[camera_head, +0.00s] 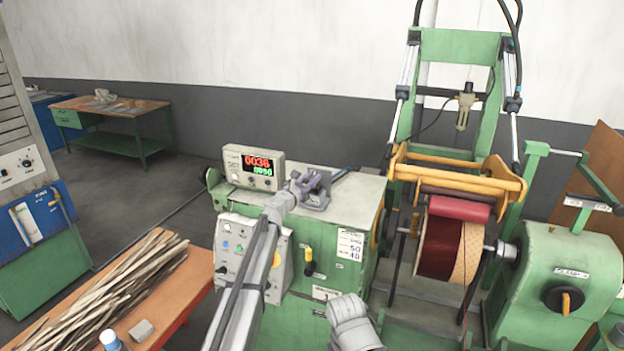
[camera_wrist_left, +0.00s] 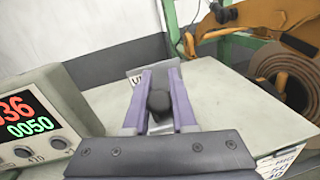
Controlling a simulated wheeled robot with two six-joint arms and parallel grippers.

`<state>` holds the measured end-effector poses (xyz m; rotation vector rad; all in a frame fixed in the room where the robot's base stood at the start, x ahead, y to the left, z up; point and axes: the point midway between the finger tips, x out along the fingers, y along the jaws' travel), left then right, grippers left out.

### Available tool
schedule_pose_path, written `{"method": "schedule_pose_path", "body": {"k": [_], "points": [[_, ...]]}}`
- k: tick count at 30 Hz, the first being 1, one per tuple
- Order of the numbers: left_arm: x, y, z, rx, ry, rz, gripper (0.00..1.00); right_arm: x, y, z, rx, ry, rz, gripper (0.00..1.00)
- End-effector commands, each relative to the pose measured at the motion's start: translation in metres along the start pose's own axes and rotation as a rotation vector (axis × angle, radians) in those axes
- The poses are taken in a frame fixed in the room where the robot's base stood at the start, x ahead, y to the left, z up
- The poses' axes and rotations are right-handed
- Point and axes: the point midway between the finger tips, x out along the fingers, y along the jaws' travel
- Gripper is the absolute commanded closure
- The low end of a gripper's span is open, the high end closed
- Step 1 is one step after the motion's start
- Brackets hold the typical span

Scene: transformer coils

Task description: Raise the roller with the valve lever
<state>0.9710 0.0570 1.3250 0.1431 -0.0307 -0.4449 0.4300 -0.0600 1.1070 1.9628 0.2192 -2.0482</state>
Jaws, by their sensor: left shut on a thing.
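A small plate stands just behind the knob, and most of the lever is hidden by the gripper in the head view. The red roller (camera_head: 459,208) hangs under the orange frame (camera_head: 456,174), low over the dark red coil (camera_head: 438,248). It appears to rest on the coil's top. My right gripper is out of view.
The counter box (camera_head: 254,167) shows 0036 and 0050, close to my left arm; it also shows in the left wrist view (camera_wrist_left: 48,118). A wooden bench with sticks (camera_head: 120,290) stands at left. The cabinet top right of the gripper is clear.

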Motion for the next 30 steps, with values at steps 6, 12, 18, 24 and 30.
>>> {"method": "schedule_pose_path", "body": {"k": [6,12,18,24,30], "points": [[0.0,0.0,0.0,0.0,0.0,0.001,1.0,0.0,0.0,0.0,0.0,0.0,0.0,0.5],[0.0,0.0,0.0,0.0,0.0,0.001,1.0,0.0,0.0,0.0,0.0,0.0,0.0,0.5],[0.0,0.001,0.001,0.0,0.005,0.0,1.0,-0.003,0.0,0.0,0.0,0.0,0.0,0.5],[0.004,0.002,0.008,-0.005,0.055,-0.008,1.0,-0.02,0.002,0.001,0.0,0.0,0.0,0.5],[0.013,0.004,0.015,-0.019,0.161,-0.025,1.0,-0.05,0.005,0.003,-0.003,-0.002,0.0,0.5]]}}
